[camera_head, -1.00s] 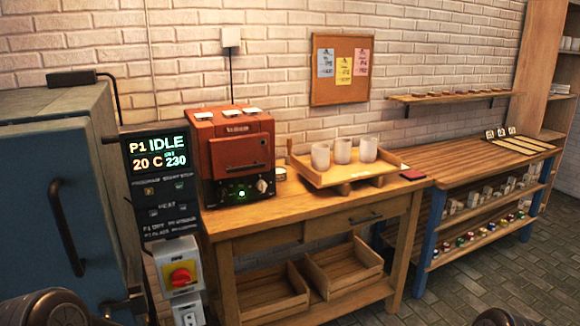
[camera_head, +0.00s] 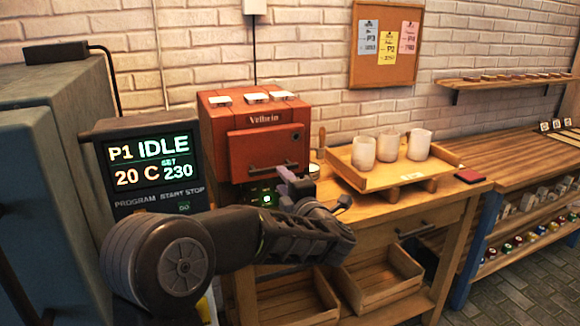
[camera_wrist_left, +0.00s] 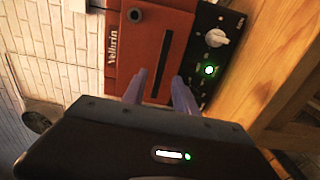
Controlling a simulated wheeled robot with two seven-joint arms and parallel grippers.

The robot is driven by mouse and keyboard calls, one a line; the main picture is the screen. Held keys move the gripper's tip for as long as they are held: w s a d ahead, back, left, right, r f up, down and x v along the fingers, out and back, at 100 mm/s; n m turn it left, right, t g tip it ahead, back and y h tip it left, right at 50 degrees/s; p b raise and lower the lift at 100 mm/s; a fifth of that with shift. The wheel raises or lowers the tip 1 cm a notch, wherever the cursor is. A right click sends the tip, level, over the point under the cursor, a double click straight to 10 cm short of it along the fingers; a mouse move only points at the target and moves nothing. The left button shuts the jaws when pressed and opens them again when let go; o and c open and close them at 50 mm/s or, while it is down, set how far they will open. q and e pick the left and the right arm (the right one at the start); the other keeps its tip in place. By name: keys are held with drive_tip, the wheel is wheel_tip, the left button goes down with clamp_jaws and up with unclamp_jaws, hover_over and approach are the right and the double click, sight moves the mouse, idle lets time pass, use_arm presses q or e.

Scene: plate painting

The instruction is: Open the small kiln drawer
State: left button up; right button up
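The small red kiln (camera_head: 215,135) stands on the wooden bench against the brick wall. Its front panel (camera_head: 285,143) appears shut and has a dark bar handle (camera_head: 262,168) along its lower part. My left gripper (camera_head: 291,180) is in front of the kiln, at about handle height, and partly covers the handle's right end and the control panel. In the left wrist view, the two purple fingers (camera_wrist_left: 159,85) are apart with nothing held. The handle (camera_wrist_left: 162,65) shows between and just beyond them; contact cannot be told. My right gripper is not in view.
A wooden tray (camera_head: 372,182) with white cups (camera_head: 390,146) stands right of the kiln. A control box (camera_head: 150,168) reading IDLE and a large blue-grey kiln (camera_head: 50,160) are at the left. Wooden crates (camera_head: 385,283) sit below the bench.

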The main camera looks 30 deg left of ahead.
sight(274, 170)
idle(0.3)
use_arm(q)
drive_tip(key=shift+w+a, duration=0.1)
drive_tip(key=p+x, duration=0.1)
drive_tip(key=x, duration=0.6)
drive_tip(key=shift+w+a, duration=0.2)
drive_tip(key=shift+w, duration=0.05)
clamp_jaws()
drive_tip(key=shift+f, duration=0.1)
idle(1.1)
